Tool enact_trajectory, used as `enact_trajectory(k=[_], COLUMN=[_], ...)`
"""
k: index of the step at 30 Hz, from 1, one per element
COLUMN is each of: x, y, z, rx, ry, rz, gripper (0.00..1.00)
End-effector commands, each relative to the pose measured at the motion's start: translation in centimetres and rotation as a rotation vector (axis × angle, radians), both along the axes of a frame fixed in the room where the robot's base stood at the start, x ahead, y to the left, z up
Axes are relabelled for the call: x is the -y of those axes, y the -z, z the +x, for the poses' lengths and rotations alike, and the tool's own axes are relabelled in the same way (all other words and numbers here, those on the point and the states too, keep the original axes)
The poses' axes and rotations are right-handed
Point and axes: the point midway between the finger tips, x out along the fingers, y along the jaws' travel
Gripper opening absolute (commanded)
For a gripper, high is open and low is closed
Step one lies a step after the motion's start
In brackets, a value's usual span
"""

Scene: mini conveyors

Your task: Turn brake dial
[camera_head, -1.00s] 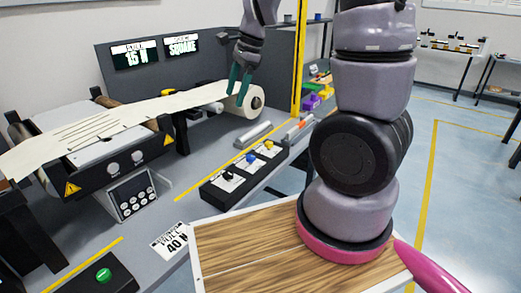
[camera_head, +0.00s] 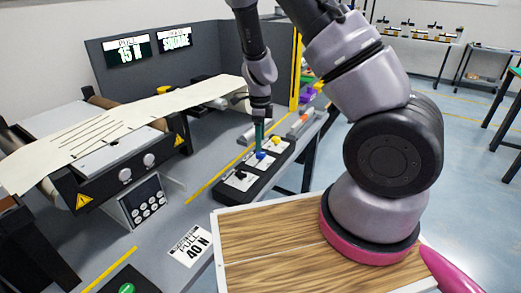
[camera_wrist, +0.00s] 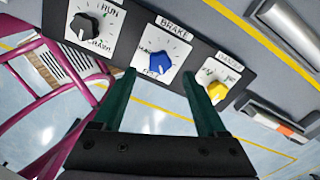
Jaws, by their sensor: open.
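The brake dial is a blue knob (camera_wrist: 158,62) on a white plate marked BRAKE, in the middle of a black control box (camera_wrist: 133,37). In the head view the blue knob (camera_head: 261,155) sits between a black knob (camera_head: 241,174) and a yellow knob (camera_head: 276,141). My gripper (camera_wrist: 164,85) is open, its two green fingers apart on either side of the blue knob's lower area in the wrist view. In the head view my gripper (camera_head: 259,145) points down just over the blue knob. I cannot tell whether the fingers touch it.
A roller machine (camera_head: 120,165) with a pale web (camera_head: 140,112) stands at the left. Screens (camera_head: 127,50) read 15 N and SQUARE. A card (camera_head: 188,246) reading 40 N lies on the bench. A grey cylinder (camera_wrist: 287,30) lies beside the control box.

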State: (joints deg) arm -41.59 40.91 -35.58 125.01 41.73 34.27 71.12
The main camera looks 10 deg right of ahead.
Motion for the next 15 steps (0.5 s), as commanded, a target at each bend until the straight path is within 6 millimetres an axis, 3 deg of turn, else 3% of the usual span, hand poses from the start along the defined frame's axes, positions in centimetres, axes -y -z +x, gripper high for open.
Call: enact_trajectory(k=[6, 15], x=[0.1, 0.0], y=[3.5, 4.8], z=[0.1, 0.1], rx=[0.0, 0.001], ry=[0.0, -0.002], rz=[0.0, 0.001], gripper=[0.75, 0.75])
